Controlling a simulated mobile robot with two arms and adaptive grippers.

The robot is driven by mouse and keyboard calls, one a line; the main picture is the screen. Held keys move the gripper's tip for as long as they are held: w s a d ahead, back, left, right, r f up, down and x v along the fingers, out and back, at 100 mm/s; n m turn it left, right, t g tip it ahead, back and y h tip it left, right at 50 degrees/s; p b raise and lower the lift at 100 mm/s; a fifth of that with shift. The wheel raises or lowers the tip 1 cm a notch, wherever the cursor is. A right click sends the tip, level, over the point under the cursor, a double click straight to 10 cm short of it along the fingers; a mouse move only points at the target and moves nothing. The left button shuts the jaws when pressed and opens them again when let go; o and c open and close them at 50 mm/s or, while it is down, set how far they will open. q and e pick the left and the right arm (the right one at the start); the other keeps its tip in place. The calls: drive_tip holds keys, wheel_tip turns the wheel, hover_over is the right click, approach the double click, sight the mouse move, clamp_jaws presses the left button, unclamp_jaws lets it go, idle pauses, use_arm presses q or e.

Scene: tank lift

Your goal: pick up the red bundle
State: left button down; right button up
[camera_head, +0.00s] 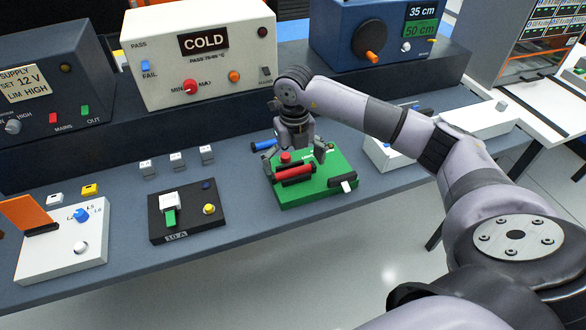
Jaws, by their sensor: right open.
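The red bundle (294,173) is a short red roll with dark bands. It lies on the green board (325,192) on the bench, in the middle of the head view. My right gripper (294,158) points down over the board, with its fingers spread to either side of the red bundle. The fingers are open, and I cannot tell whether they touch anything. My left gripper is not in view.
A red knob (285,157) stands just behind the bundle, and a blue roll (264,146) lies at the board's back left. A black switch box (185,225) sits left. The COLD unit (200,75) and blue unit (340,40) stand behind.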

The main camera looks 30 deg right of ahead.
sight(295, 173)
drive_tip(key=shift+d+f, duration=0.1)
drive_tip(key=shift+f, duration=1.4)
drive_tip(key=shift+c, duration=0.2)
drive_tip(key=c, duration=1.2)
drive_tip(key=shift+o, duration=0.2)
